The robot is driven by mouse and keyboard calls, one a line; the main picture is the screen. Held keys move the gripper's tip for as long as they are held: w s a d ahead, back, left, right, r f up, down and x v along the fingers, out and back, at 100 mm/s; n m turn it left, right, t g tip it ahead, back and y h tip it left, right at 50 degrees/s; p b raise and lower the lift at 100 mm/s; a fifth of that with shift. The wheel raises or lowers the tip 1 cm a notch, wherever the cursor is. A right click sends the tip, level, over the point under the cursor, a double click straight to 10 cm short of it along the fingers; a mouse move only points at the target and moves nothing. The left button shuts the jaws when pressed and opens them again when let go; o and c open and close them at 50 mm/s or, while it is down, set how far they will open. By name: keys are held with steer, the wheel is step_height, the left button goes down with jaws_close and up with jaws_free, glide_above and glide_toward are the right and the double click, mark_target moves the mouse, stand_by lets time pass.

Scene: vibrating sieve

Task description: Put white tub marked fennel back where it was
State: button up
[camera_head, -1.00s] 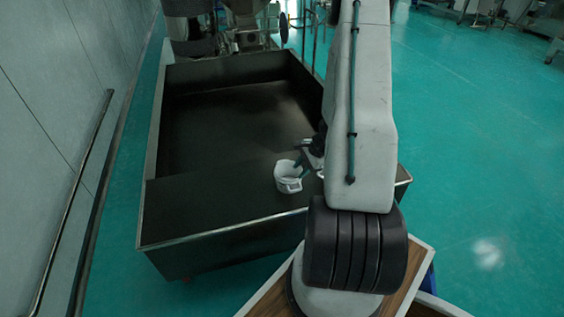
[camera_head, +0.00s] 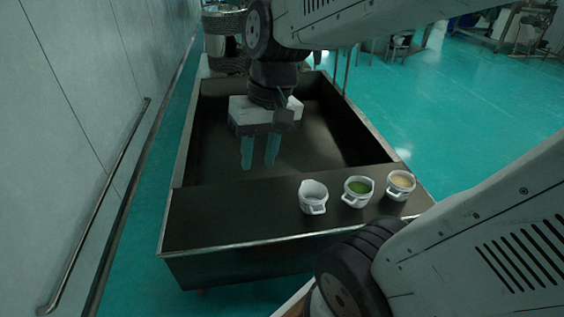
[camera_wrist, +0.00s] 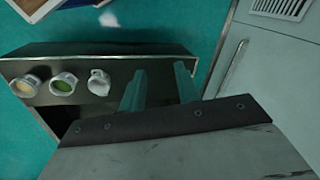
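Three white tubs stand upright in a row on the dark ledge of the metal trough. In the head view, the left tub (camera_head: 313,197) shows a pale, seemingly empty inside, the middle tub (camera_head: 358,191) holds something green, and the right tub (camera_head: 400,185) holds something tan. The wrist view shows the pale tub (camera_wrist: 99,82), green-filled tub (camera_wrist: 63,84) and tan-filled tub (camera_wrist: 26,86). No marking is readable, so I cannot tell which is fennel. My gripper (camera_head: 259,165) is open and empty, its green fingers apart, above the trough and left of the tubs.
The dark trough (camera_head: 205,240) has a sunken basin behind the ledge. The ledge left of the tubs is bare. A grey wall with a rail (camera_head: 95,208) runs along the left. Machinery (camera_head: 226,30) stands behind the trough.

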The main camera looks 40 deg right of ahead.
steer(key=s+r+n+h, duration=0.2)
steer(key=s, duration=0.5)
steer(key=shift+s+a+n, duration=0.15)
steer(key=shift+s+n, duration=0.15)
